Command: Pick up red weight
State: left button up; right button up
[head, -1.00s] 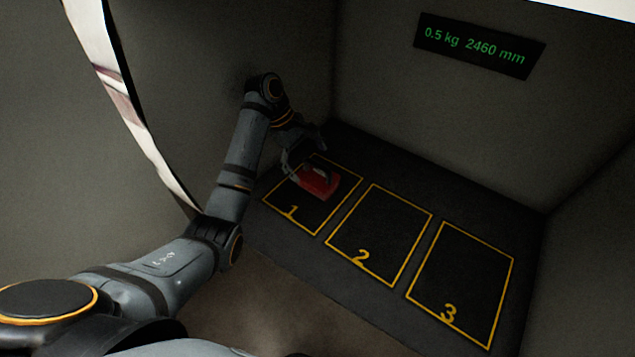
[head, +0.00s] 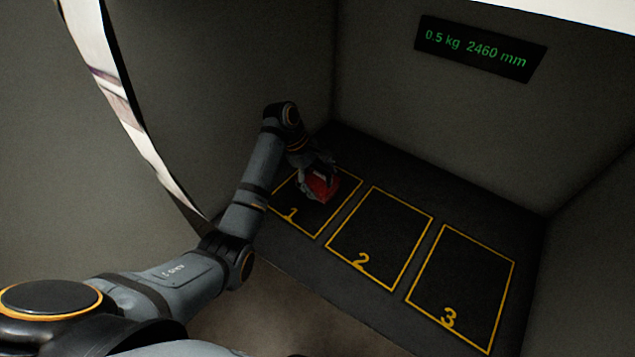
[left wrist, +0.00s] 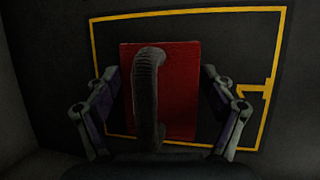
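The red weight (head: 322,188) sits inside the yellow outline marked 1 on the dark floor panel. In the left wrist view the red weight (left wrist: 181,90) is a red block with a dark curved handle (left wrist: 148,95) on top. My left gripper (head: 318,172) is right over the weight. In the left wrist view its two fingers (left wrist: 160,100) are spread, one on each side of the block and handle, with a gap to the handle. The exact height over the block is hard to judge. My right gripper is not in view.
Outlines marked 2 (head: 362,261) and 3 (head: 449,318) to the right are empty. Grey walls close in the left, back and right. A display (head: 480,48) on the back wall reads 0.5 kg 2460 mm.

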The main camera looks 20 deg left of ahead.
aim_at(320, 184)
pick_arm(q)
jog(key=c, duration=0.8)
jog(key=shift+c, duration=0.4)
jog(key=shift+r, duration=0.1)
jog(key=shift+r, duration=0.2)
notch_tip(320, 184, up, 2)
jog(key=shift+w+r+b, duration=0.1)
jog(key=shift+b, duration=0.45)
jog(key=shift+s+d+r+p, duration=0.1)
jog(key=shift+s+r+p, duration=0.25)
jog(key=shift+r, duration=0.15)
jog(key=shift+s+r+p, duration=0.2)
jog(key=shift+r+p, duration=0.15)
jog(key=shift+r, duration=0.15)
jog(key=s+d+r+p, duration=0.2)
jog(key=s+r+p, duration=0.6)
jog(key=s+p, duration=0.5)
jog(key=shift+r, duration=0.15)
